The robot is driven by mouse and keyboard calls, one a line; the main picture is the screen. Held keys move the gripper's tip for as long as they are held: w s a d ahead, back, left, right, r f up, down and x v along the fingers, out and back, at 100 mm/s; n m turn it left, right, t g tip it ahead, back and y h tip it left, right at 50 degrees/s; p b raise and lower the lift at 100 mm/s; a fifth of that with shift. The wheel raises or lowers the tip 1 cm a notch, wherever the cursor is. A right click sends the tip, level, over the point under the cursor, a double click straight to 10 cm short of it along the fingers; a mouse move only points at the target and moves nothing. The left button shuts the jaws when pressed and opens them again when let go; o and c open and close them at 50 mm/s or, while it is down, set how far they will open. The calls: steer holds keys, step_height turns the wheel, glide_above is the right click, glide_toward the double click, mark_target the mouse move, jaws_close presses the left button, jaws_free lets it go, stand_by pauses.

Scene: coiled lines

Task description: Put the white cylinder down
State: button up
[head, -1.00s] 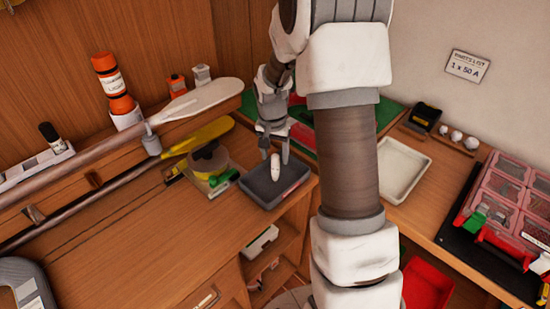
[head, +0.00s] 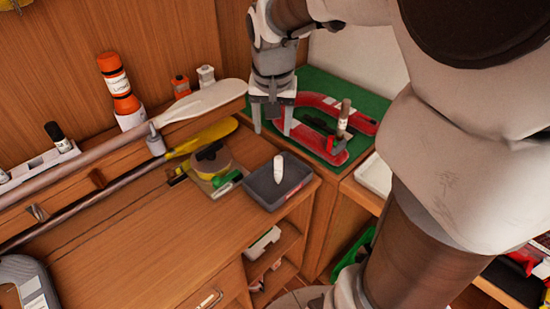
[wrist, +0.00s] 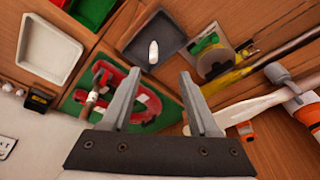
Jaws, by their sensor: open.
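The white cylinder (head: 278,168) stands in the dark grey tray (head: 268,199) on the wooden bench, near the bench's right end. It also shows in the wrist view (wrist: 153,52), inside the grey tray (wrist: 170,35). My gripper (head: 272,128) is open and empty in the head view, up and behind the tray and apart from the cylinder. In the wrist view the two fingers of my gripper (wrist: 157,100) are spread with nothing between them.
A red clamp-like tool (head: 320,150) lies on a green mat (head: 318,84) behind and right of the tray. A tape roll (head: 211,160) and a yellow paddle (head: 205,138) lie left of it. A white tray (wrist: 48,52) shows in the wrist view. Open bench is at front left.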

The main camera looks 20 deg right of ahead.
steer(key=s+a+r+n+t, duration=0.1)
steer(key=s+a+r+n, duration=0.1)
steer(key=s, duration=0.6)
steer(key=s+a+r+n+t+y, duration=0.1)
steer(key=s+a+r+n+t, duration=0.1)
steer(key=s, duration=0.6)
steer(key=shift+a+r+n, duration=0.15)
steer(key=shift+a+n, duration=0.45)
steer(key=shift+n, duration=0.1)
steer(key=shift+c, duration=0.3)
steer(key=shift+c, duration=0.6)
steer(key=shift+s, duration=0.1)
steer(key=shift+s, duration=0.1)
